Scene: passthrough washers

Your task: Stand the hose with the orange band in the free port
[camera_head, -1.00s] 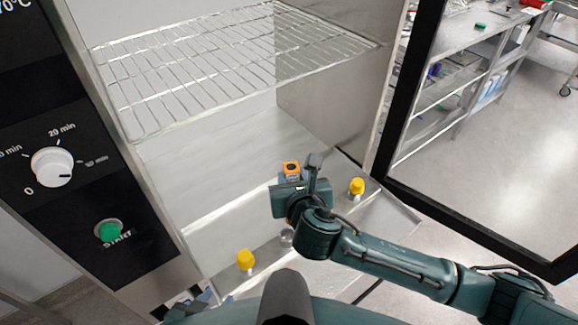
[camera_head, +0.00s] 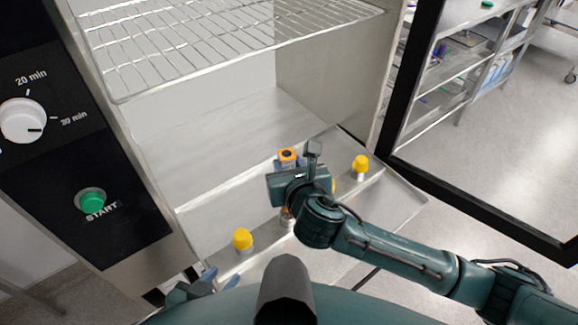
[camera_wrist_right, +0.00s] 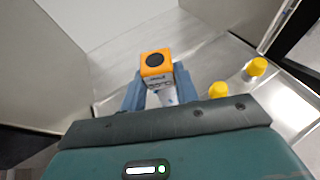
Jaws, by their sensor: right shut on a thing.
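The hose with the orange band (camera_head: 287,155) shows its orange top just beyond my right gripper (camera_head: 289,172) in the head view. In the right wrist view its orange, dark-centred top (camera_wrist_right: 157,63) stands between the blue fingers of my right gripper (camera_wrist_right: 160,92), which is shut on its pale body. Its lower end is hidden. A grey metal stub (camera_head: 287,216) shows below the right gripper, partly covered; I cannot tell whether it is the free port. My left gripper (camera_head: 220,279) is at the bottom left, empty, its blue fingers apart.
Yellow-capped pieces stand on the metal ledge, one at the left (camera_head: 243,238) and one at the right (camera_head: 360,163). A wire rack (camera_head: 225,40) hangs above inside the steel chamber. The open door's black frame (camera_head: 470,225) is at the right. The chamber floor (camera_head: 230,150) is clear.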

